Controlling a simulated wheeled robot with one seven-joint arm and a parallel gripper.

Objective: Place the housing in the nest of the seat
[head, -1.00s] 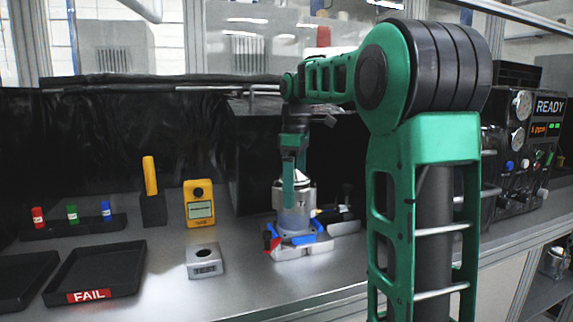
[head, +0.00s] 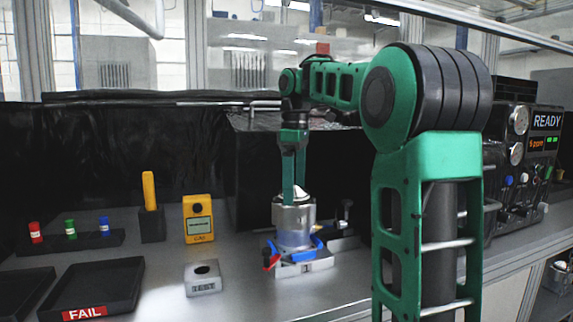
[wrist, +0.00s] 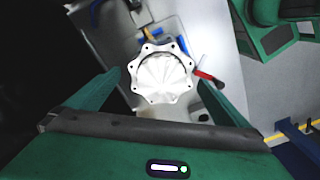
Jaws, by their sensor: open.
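The housing (head: 295,224) is a silver cylinder with a flanged top, standing upright on the seat (head: 306,267). In the wrist view the housing (wrist: 160,88) shows a pale scalloped flange with bolt holes and a ribbed cone inside. The seat is a light metal block with blue parts and a red-handled part at its left. How fully the housing's base sits in the nest is hidden. My gripper (head: 294,198) is open at the housing's top, pointing down. In the wrist view its fingertips lie either side of the flange, with gaps visible.
A small grey block with a round hole (head: 203,278), a yellow meter (head: 198,219) and a black holder with a yellow handle (head: 151,222) stand to the left. A black FAIL tray (head: 95,288) lies at the front left. A READY panel (head: 528,150) stands right.

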